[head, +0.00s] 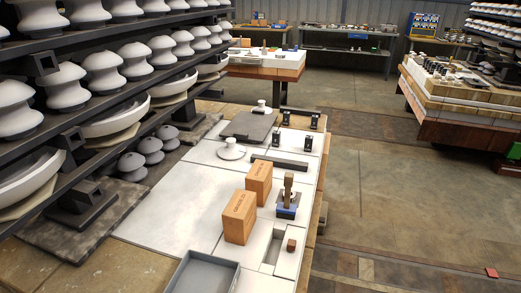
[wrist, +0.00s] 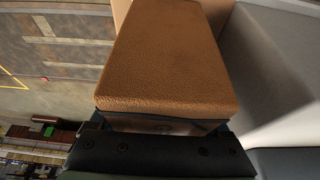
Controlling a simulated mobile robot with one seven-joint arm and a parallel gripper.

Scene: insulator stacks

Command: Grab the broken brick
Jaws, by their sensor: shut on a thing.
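A brown brick-like block (wrist: 165,55) with a rough, grainy face fills the upper middle of the wrist view. My gripper (wrist: 160,125) is shut on it; a black jaw with screws crosses below the block's near edge. The far jaw is hidden. I cannot make out a broken edge on the block. In the head view, two orange-brown bricks (head: 240,217) (head: 259,183) stand upright on the white bench (head: 185,215), with dark lettering on the front one. My gripper does not show clearly there. A small brown block (head: 291,245) sits near the bench's right edge.
A grey tray (head: 203,275) lies at the bench's near end. A blue-based fixture with a brown upright piece (head: 288,197) stands right of the bricks. Racks of white insulators (head: 103,75) line the left. Open floor (head: 400,200) lies to the right.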

